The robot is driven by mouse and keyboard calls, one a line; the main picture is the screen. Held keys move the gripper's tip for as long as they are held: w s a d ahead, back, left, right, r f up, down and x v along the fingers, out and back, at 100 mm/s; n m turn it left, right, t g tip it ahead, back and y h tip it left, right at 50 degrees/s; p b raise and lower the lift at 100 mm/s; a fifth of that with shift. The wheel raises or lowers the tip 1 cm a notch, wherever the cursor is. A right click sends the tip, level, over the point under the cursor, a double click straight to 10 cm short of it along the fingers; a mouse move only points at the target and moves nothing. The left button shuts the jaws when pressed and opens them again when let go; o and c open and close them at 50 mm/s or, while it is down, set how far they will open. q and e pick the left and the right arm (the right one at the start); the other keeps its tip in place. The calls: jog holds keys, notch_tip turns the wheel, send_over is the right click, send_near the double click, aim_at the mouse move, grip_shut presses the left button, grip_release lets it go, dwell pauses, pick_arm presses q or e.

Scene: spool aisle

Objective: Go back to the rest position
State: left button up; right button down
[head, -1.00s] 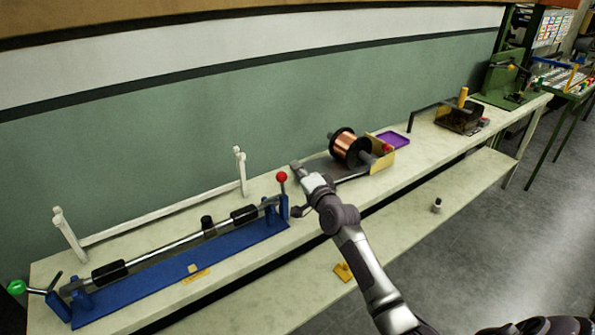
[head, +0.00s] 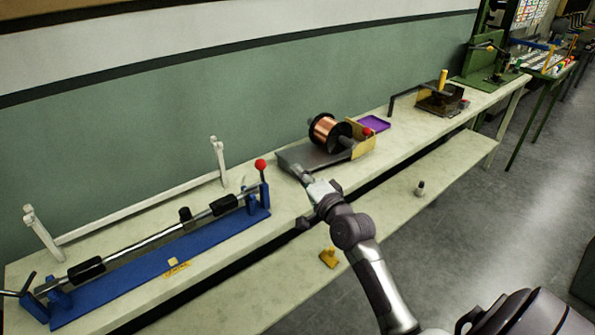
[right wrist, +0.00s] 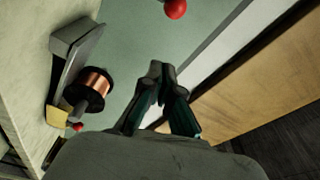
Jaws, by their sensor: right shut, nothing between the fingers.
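My right gripper (head: 301,174) is over the front part of the long bench, between the blue roller stand (head: 170,262) and the copper spool (head: 326,132). In the right wrist view its fingers (right wrist: 162,75) are shut with nothing between them. The copper spool, with black flanges, lies on a grey base with a yellow end plate (head: 362,146); it also shows in the right wrist view (right wrist: 95,88). My left gripper is not in view.
A red ball knob (head: 260,164) tops the stand's right end, near my right arm. A white rail frame (head: 140,208) stands behind it. A purple tray (head: 374,123) lies beyond the spool. The lower shelf holds a yellow piece (head: 328,258) and a small dark-and-white object (head: 420,188).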

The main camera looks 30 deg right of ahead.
jog(key=shift+d, duration=0.15)
jog(key=s+a+f+n+g+y, duration=0.3)
jog(key=s+a+f+n+g, duration=0.6)
jog(key=s+a+f, duration=0.45)
jog(key=s+a+f+n+g+h, duration=0.1)
jog(key=s+a+f+n+g, duration=0.2)
jog(key=s, duration=0.7)
jog(key=s+a+f+n+g+h, duration=0.1)
jog(key=s+f+n+g, duration=0.3)
jog(key=s, duration=0.5)
jog(key=s+f+n, duration=0.1)
jog(key=s+f, duration=0.2)
jog(key=f, duration=2.4)
jog(key=s+d+f, duration=0.1)
jog(key=s+f, duration=0.5)
jog(key=s, duration=0.1)
jog(key=s+d+f+g, duration=0.1)
jog(key=s+d+f, duration=0.1)
jog(key=s+f, duration=0.5)
jog(key=shift+s+d+f+g, duration=0.25)
jog(key=shift+s+f+g, duration=0.05)
jog(key=shift+s, duration=0.4)
